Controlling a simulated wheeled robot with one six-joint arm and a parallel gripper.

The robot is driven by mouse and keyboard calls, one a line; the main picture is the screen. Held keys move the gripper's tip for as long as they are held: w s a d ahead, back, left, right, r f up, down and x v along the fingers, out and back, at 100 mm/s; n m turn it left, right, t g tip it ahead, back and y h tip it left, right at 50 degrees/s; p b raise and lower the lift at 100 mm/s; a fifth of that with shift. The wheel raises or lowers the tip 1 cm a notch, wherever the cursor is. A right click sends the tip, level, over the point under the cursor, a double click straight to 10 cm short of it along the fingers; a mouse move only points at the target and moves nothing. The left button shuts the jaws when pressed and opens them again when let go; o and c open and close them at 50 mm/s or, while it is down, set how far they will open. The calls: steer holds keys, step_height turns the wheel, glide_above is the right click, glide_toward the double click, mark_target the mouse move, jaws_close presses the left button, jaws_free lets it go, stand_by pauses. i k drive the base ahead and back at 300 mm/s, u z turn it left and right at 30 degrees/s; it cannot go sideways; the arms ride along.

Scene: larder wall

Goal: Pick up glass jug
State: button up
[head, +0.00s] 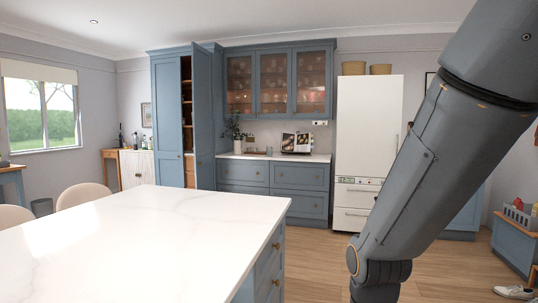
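I cannot make out a glass jug for certain in the head view. Glassware shows faintly behind the glass doors of the blue wall cabinet (275,82), too small to tell apart. A tall blue larder cupboard (168,120) stands at the back left with one door (204,118) swung open, and small items sit on its inner shelves. My gripper is not in view; only my grey arm crosses the right side and hides part of the room there.
A white marble-topped island (150,235) fills the front left. Beyond it are blue drawers (272,185) with a counter, and a white fridge (366,125). Chairs (82,195) stand at the left. Wooden floor (318,240) is clear right of the island. Shoes (513,291) lie at lower right.

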mark_target(269, 149)
steer(key=z, duration=0.45)
steer(key=i, duration=6.65)
steer(key=u, duration=2.15)
